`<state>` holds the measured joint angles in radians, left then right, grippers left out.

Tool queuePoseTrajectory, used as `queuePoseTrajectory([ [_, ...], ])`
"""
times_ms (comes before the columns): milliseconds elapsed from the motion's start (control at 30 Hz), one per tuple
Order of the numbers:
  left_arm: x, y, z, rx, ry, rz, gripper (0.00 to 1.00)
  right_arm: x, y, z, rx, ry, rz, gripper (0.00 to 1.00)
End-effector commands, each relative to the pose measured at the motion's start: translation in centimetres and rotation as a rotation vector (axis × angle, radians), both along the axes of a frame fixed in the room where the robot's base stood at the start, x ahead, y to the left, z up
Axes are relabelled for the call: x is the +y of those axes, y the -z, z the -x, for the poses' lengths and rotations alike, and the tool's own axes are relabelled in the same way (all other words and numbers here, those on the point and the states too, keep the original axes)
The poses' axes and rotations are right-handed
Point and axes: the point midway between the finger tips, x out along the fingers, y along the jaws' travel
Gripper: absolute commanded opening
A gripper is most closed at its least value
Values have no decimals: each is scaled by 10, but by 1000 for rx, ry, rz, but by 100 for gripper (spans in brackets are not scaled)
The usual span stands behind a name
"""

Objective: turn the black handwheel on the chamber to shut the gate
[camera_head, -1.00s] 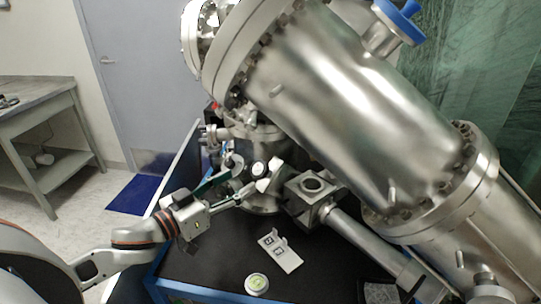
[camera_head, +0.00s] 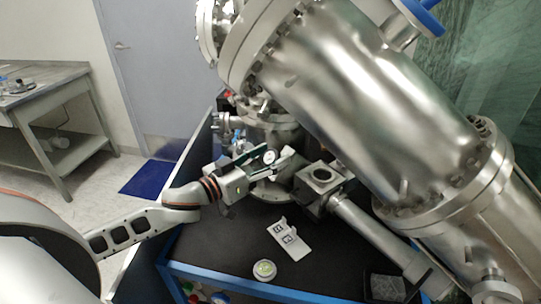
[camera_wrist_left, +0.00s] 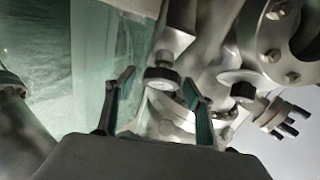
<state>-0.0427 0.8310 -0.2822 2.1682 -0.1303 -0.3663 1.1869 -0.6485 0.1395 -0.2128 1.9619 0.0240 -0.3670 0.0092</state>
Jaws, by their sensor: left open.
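The metal chamber (camera_head: 365,95) fills the right of the head view. A small round part with a dark rim and pale face (camera_head: 270,157) sits at the near end of its fittings. I cannot tell for sure whether it is the black handwheel. In the left wrist view, a dark-rimmed round knob (camera_wrist_left: 162,78) shows between the two fingers, with visible space on either side. My left gripper (camera_head: 273,163) is open, with its fingers beside the round part in the head view. Contact is not clear. My right gripper is not in view.
A square metal block (camera_head: 322,178) with a slanting tube lies right of the gripper. A white marked plate (camera_head: 290,240) and a round level (camera_head: 264,270) sit on the black bench top (camera_head: 215,245). A grey side table (camera_head: 50,110) stands at left.

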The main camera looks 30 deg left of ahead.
Motion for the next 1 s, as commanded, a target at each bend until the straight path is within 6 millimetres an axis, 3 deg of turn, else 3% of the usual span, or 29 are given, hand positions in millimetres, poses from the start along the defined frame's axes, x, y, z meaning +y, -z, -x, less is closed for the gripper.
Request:
queuePoseTrajectory([
  [367, -1, 0, -3, 0, 0, 0, 54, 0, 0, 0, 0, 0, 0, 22],
  [500, -1, 0, -3, 0, 0, 0, 17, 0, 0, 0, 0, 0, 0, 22],
  [533, -1, 0, -3, 0, 0, 0, 15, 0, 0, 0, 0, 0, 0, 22],
  [1000, -1, 0, -3, -29, 66, -60, 15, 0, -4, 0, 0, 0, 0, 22],
])
